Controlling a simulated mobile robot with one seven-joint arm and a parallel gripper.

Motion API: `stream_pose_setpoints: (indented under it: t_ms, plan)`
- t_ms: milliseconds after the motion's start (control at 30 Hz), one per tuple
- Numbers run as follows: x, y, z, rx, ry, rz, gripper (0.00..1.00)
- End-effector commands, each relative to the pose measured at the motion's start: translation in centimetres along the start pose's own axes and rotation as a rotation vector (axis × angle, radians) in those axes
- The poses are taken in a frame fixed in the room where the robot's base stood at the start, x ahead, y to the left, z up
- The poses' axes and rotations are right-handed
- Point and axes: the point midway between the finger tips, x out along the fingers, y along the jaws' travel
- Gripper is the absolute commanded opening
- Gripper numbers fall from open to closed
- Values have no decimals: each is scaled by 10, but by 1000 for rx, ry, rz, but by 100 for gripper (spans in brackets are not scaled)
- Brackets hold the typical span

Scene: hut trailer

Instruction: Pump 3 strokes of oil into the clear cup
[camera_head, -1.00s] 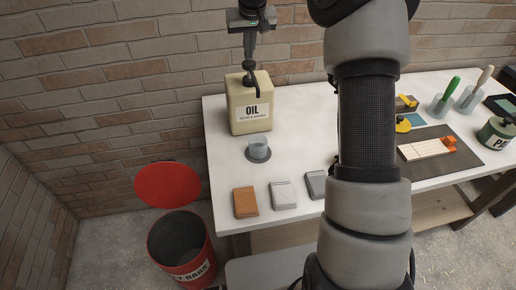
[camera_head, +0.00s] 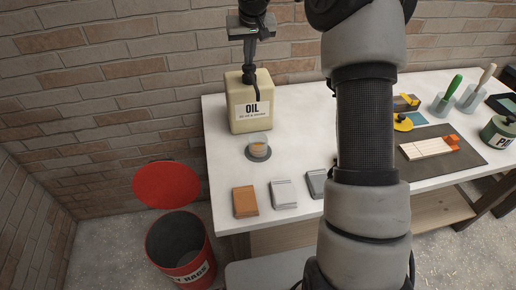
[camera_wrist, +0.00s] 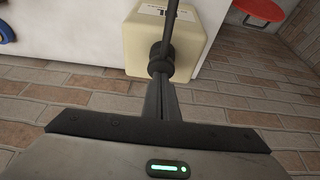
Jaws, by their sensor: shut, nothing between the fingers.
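The cream oil can (camera_head: 248,107) labelled OIL stands at the back left of the table; it also shows in the wrist view (camera_wrist: 140,45). Its black pump (camera_head: 257,75) is on top, partly hidden by my gripper in the head view. In the wrist view the pump's dark collar and spout (camera_wrist: 169,35) show beyond my fingertips. The clear cup (camera_head: 259,138) stands upright on a dark round pad (camera_head: 269,155) before the can, with a little amber at its bottom. My gripper (camera_head: 249,66) is shut, pointing down onto the pump top; it also shows in the wrist view (camera_wrist: 161,82).
An orange block (camera_head: 245,202) and grey blocks (camera_head: 283,194) lie along the table's front edge. A red rag bin (camera_head: 180,250) with its red lid (camera_head: 166,184) raised stands on the floor at left. A brick wall (camera_head: 120,75) is close behind the can.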

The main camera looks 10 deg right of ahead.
Motion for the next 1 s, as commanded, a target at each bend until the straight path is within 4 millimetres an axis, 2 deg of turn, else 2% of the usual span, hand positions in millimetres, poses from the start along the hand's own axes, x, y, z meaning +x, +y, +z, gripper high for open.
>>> stream_pose_setpoints:
  t_ms: [200, 467, 1000]
  plan:
    - [10, 0, 5, 0, -5, 0, 0]
    - [7, 0, 4, 0, -5, 0, 0]
    - [-22, 0, -9, 1, -3, 1, 0]
